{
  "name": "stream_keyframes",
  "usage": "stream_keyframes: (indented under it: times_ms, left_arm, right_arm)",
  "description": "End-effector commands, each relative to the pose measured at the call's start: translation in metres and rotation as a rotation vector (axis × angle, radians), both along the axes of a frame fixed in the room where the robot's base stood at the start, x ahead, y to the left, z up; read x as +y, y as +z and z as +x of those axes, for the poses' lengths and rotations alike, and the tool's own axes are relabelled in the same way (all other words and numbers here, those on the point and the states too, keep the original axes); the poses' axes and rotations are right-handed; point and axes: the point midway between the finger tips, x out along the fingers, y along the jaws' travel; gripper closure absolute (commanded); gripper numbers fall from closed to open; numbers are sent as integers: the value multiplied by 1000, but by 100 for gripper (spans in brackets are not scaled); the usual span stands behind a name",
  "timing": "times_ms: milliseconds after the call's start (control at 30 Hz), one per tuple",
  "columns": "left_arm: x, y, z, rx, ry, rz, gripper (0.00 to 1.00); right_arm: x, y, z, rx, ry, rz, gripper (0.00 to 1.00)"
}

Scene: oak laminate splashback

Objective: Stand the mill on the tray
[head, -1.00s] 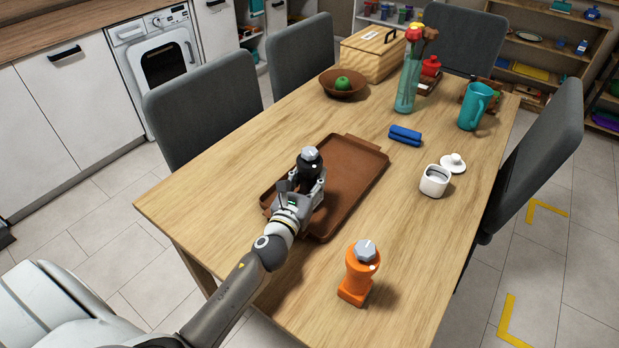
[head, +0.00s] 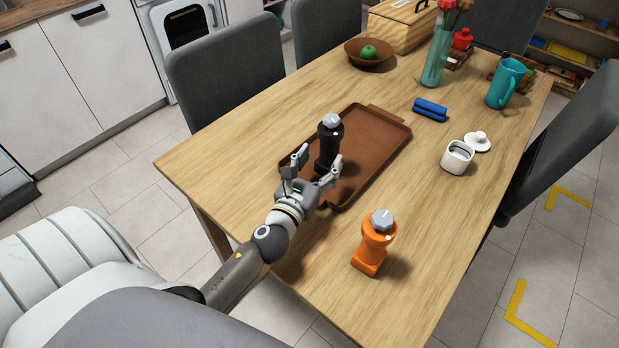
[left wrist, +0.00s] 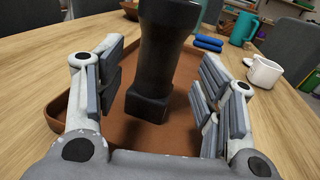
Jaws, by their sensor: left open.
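A black mill (head: 329,146) with a grey knob stands upright on the brown tray (head: 385,133), near its front left part. In the left wrist view the mill (left wrist: 165,60) rises between my fingers, its square base on the tray (left wrist: 75,110). My left gripper (head: 319,166) is open around the near side of the mill, with a gap on both sides; it also shows in the left wrist view (left wrist: 158,95). A second mill, orange with a grey knob (head: 376,240), stands upright on the table, nearer than the tray and apart from it. My right gripper is not in view.
A white jar (head: 457,158), its lid (head: 477,141), a blue item (head: 430,109) and a teal pitcher (head: 506,84) stand to the right. A glass vase (head: 436,58) and a bowl with a green apple (head: 370,62) are at the back. Chairs flank the table (head: 240,135).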

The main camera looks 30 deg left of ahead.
Motion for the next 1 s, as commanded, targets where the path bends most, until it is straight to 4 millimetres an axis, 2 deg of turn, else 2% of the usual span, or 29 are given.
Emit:
stream_keyframes:
  times_ms: [100,333,500,1000]
  left_arm:
    - [-3,-3,-23,2,0,-2,38]
    - [-6,-2,-49,1,1,-1,38]
    - [-6,0,-55,0,1,0,38]
    - [-7,0,-55,0,1,0,38]
  right_arm:
    - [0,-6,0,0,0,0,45]
    - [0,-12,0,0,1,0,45]
    - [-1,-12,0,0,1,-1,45]
    - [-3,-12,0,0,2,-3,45]
